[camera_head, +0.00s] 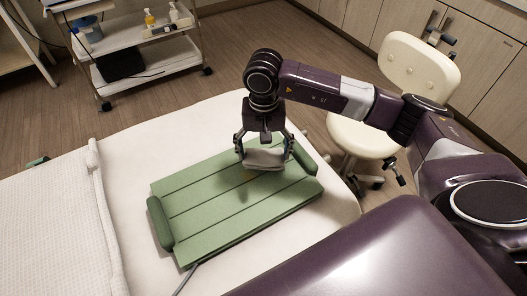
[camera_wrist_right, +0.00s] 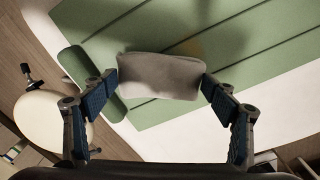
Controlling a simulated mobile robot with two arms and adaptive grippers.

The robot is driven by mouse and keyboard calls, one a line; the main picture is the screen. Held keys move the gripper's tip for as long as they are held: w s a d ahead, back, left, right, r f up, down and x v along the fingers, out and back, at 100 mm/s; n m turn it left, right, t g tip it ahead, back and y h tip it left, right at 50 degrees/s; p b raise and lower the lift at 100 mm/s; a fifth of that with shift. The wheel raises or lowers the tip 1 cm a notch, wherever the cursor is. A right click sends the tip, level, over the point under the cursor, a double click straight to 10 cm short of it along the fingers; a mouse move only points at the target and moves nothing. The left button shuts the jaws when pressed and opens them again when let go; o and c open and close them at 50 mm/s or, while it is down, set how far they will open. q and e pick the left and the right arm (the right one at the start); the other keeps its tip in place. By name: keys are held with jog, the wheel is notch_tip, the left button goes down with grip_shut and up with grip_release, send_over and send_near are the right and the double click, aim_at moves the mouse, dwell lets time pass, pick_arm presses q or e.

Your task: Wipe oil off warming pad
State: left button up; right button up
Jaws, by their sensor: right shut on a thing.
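The green warming pad (camera_head: 225,215) lies flat on the white bed, with a rolled bolster at each end. It also fills the upper part of the right wrist view (camera_wrist_right: 262,62). My right gripper (camera_head: 262,155) is over the pad's upper right part. It is shut on a folded grey-white cloth (camera_wrist_right: 160,77), which also shows in the head view (camera_head: 268,159). I cannot tell whether the cloth touches the pad. A small yellowish spot (camera_head: 247,175) shows on the pad just below the cloth. My left gripper is not in view.
A white-sheeted bed (camera_head: 135,185) holds the pad, with a folded textured blanket (camera_head: 55,230) at the left. A cream chair (camera_head: 416,68) stands beyond the bed's right side. A wheeled cart (camera_head: 140,45) with bottles stands at the back left. A thin cord (camera_head: 186,280) leaves the pad's front edge.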

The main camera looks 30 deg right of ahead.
aim_at(247, 163)
jog(key=shift+f+b, duration=0.5)
dwell(0.6)
jog(key=shift+f+b, duration=0.4)
dwell(0.4)
jog(key=shift+a, duration=0.15)
jog(key=shift+s+a+b, duration=0.1)
jog(key=shift+a+b, duration=0.3)
jog(key=shift+a, duration=1.9)
jog(key=shift+a, duration=0.15)
jog(key=shift+a+b, duration=0.35)
jog(key=shift+a, duration=0.75)
jog(key=shift+s+a+b, duration=0.1)
jog(key=shift+a+b, duration=0.2)
jog(key=shift+a, duration=0.95)
